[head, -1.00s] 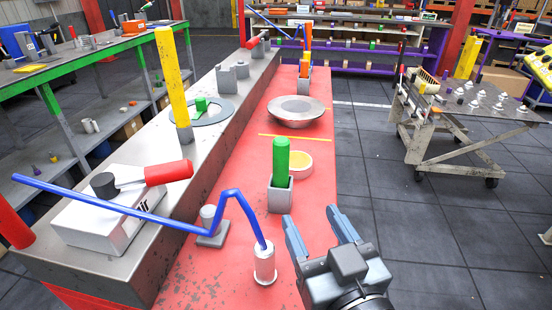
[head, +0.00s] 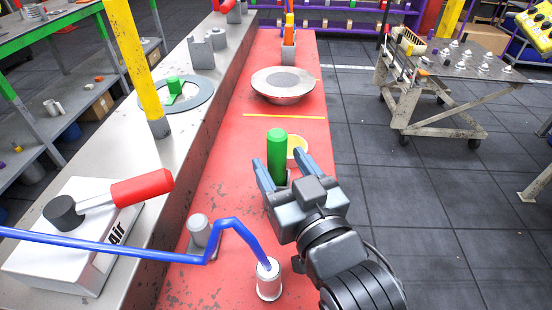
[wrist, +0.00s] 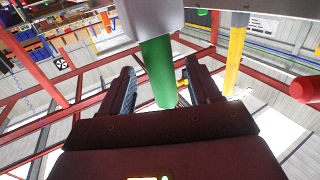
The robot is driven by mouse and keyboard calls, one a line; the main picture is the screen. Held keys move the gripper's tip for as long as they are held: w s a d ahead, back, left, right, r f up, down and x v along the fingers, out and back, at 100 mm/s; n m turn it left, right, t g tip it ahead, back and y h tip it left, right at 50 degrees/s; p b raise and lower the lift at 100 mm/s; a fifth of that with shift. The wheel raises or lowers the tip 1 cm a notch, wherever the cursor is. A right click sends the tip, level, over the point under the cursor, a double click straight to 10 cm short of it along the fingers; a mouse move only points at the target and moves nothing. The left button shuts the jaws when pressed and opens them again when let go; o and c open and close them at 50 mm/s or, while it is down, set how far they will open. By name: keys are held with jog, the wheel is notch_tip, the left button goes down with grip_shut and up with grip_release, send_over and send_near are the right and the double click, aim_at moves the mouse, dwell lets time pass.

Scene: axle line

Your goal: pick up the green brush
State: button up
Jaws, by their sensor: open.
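The green brush (head: 277,155) stands upright as a thick green cylinder on the red bench top, with its lower end in a small grey holder. The holder is mostly hidden behind my gripper in the head view. My gripper (head: 285,166) is open, with one finger on each side of the green brush. In the wrist view the brush (wrist: 159,72) runs between the two spread fingers, with visible gaps to both. The grey holder (wrist: 152,15) shows at the top of that view. I see no finger touching the brush.
A bent blue rod (head: 232,225) rises from a metal cup (head: 268,281) in front. A grey ledge with a red-handled white box (head: 75,225) runs along the left.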

jog(key=x, duration=0.4)
jog(key=shift+w+a+r+p, duration=0.1)
jog(key=shift+w+p, duration=0.05)
jog(key=shift+p, duration=0.25)
jog(key=c, duration=1)
